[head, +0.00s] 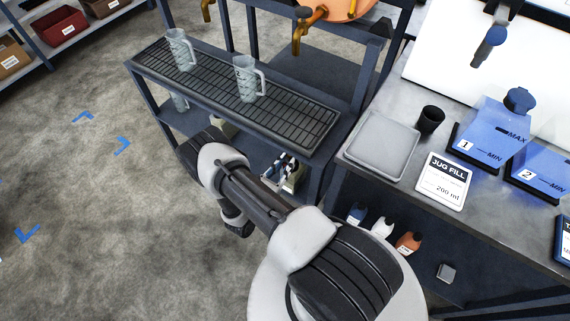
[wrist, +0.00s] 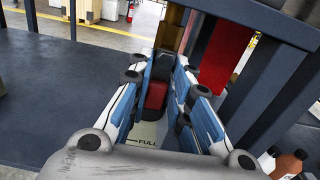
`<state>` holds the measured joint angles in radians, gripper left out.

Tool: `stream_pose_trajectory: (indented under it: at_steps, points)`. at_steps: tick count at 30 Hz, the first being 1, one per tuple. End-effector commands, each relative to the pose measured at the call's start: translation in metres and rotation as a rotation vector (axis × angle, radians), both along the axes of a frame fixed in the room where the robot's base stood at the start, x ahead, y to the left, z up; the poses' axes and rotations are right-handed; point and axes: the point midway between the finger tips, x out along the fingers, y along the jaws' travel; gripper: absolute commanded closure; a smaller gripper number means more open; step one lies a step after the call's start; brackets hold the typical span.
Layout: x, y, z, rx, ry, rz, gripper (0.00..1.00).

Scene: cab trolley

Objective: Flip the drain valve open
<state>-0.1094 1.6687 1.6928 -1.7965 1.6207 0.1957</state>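A red block-like part (wrist: 155,95), which looks like the drain valve's handle, shows between my fingers in the wrist view. A brass-coloured upright part (wrist: 172,30) stands just beyond it. My gripper (wrist: 164,78) has its two blue-and-white fingers apart, one on each side of the red part. A dark gap shows by the right finger, and I cannot tell whether either finger touches. In the head view my gripper (head: 284,168) is low beside the rack, partly hidden by the rack frame; the valve cannot be made out there.
The rack's slatted shelf (head: 300,115) holds jugs (head: 248,82) above my arm. A white surface marked FULL (wrist: 147,142) lies below my fingers. A red panel (wrist: 225,55) and dark posts stand close on the right. Bottles (head: 382,228) sit under the counter.

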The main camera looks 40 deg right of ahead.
Motion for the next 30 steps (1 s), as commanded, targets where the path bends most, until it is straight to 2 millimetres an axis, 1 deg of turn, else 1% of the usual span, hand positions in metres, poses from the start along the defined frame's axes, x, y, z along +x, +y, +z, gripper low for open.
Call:
stream_pose_trajectory:
  at_steps: [1,7,15,18,20,23,30]
  points:
    - [0.0,0.0,0.0,0.0,0.0,0.0,0.76]
    - [0.0,0.0,0.0,0.001,-0.002,0.0,0.63]
    - [0.0,0.0,0.0,0.001,-0.003,0.0,0.63]
    - [-0.001,0.004,0.0,0.001,-0.003,0.002,0.63]
    - [-0.002,0.011,0.0,0.001,-0.002,0.003,0.63]
    - [-0.007,0.027,0.0,0.001,-0.002,0.007,0.63]
    - [-0.025,0.075,0.0,0.001,-0.003,0.007,0.63]
